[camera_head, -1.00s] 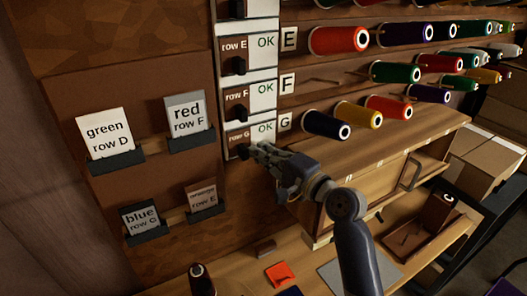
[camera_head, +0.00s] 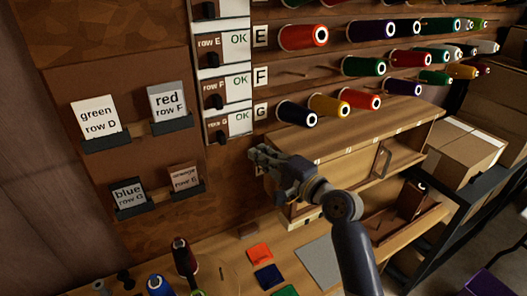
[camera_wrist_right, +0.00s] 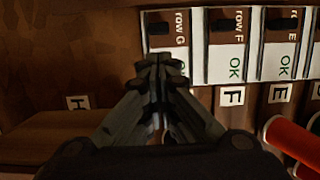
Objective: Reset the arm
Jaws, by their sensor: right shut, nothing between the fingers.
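My right gripper (camera_head: 262,158) is shut and empty in the head view. It hangs in front of the wooden wall, a little below and right of the row G switch panel (camera_head: 229,124), apart from it. The left gripper does not show in either view.
Thread spools on pegs, such as the dark blue one (camera_head: 297,114), fill the wall at right. A wooden cabinet (camera_head: 350,150) stands right behind my gripper. Label cards such as green row D (camera_head: 97,118) are at left. Loose spools (camera_head: 184,258) and coloured squares (camera_head: 260,252) are on the bench below.

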